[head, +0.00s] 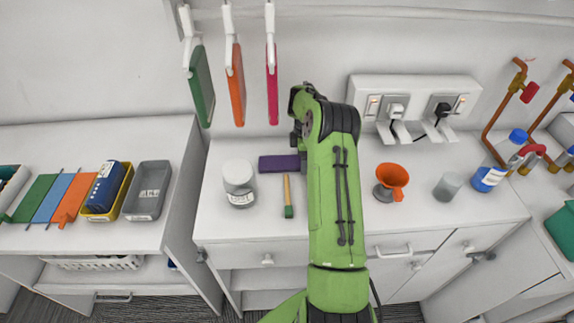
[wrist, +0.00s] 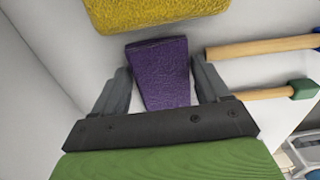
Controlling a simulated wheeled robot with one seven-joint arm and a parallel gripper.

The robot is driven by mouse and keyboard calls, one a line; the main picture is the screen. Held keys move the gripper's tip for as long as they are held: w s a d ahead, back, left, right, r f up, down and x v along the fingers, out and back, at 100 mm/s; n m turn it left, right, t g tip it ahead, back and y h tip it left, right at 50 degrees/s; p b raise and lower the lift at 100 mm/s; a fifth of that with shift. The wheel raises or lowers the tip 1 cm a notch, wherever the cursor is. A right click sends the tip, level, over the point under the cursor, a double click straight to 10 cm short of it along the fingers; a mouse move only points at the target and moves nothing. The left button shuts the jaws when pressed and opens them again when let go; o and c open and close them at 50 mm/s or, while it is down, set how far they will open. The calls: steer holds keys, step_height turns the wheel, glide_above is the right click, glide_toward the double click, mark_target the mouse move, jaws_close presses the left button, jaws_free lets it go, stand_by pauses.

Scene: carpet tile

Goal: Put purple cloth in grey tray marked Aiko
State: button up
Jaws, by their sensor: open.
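The purple cloth (head: 279,163) lies flat on the white counter, left of my arm in the head view. In the wrist view the purple cloth (wrist: 160,82) lies between the two fingers of my gripper (wrist: 161,70), which is open. I cannot tell how high the fingers are above the counter. In the head view my arm hides most of the gripper. A grey tray (head: 155,205) stands on the lower left table, with a white label too small to read. It looks empty.
A yellow tray (head: 122,192) with a blue pack stands beside the grey tray. A white jar (head: 239,183) and a wooden-handled tool (head: 288,196) are near the cloth. A yellow block (wrist: 150,12) lies beyond it. A vertical panel (head: 187,190) separates table and counter.

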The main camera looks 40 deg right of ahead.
steer(key=shift+r, duration=0.1)
steer(key=c, duration=0.9)
step_height(320, 180, up, 10)
steer(key=shift+p, duration=0.45)
steer(key=shift+s, duration=0.1)
